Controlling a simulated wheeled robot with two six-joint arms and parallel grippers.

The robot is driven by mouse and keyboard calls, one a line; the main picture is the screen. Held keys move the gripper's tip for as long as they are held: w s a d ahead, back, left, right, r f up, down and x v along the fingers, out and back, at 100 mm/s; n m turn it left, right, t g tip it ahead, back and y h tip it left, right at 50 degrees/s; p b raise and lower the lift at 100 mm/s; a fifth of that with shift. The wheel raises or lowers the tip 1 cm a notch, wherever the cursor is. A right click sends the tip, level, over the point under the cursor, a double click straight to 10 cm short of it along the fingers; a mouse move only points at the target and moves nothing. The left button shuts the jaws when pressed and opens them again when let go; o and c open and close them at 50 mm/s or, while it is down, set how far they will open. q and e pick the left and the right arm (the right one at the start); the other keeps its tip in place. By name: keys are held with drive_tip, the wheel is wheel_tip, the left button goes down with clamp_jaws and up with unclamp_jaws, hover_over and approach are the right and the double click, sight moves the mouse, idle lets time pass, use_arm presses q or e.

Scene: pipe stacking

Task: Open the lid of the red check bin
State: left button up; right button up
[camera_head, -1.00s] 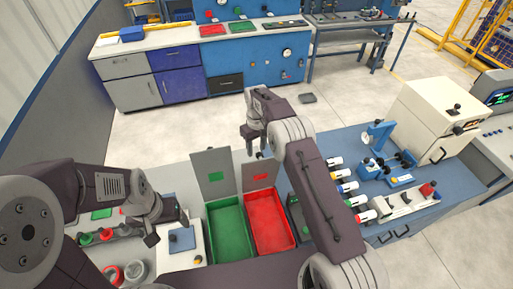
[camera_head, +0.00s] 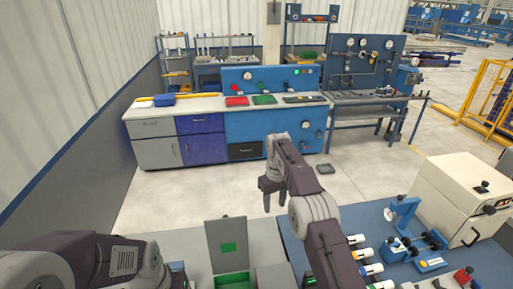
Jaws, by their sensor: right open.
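A grey panel (camera_head: 272,278) at the bottom edge, right of the green bin, appears to be the lid of the red check bin. It sits low and is cut off by the frame. The bin's red inside is not visible. My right gripper (camera_head: 274,203) is open and empty, fingers pointing down, in the air above and behind that panel, apart from it. My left arm comes in at the lower left. Only a small dark part near the bottom edge may be my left gripper (camera_head: 178,268), and its jaws are hidden.
The green bin (camera_head: 232,284) has its grey lid (camera_head: 228,245) standing upright, just left of the panel. Pipe parts and a blue stand (camera_head: 402,210) are on the blue bench at right, beside a white machine (camera_head: 465,205). Open floor lies behind.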

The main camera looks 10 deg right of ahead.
drive_tip(key=s+d+b, duration=0.3)
drive_tip(key=s+b, duration=0.5)
drive_tip(key=b, duration=0.3)
drive_tip(key=s+d+f+m+t+b, duration=0.1)
drive_tip(key=s+f+m+b, duration=0.3)
drive_tip(key=s+f, duration=1.3)
drive_tip(key=s+d, duration=0.1)
drive_tip(key=s, duration=0.3)
drive_tip(key=shift+s+f+m+b, duration=0.2)
drive_tip(key=shift+f+m+b, duration=0.1)
drive_tip(key=shift+f, duration=0.05)
drive_tip(key=shift+s+d, duration=0.1)
drive_tip(key=shift+s, duration=0.05)
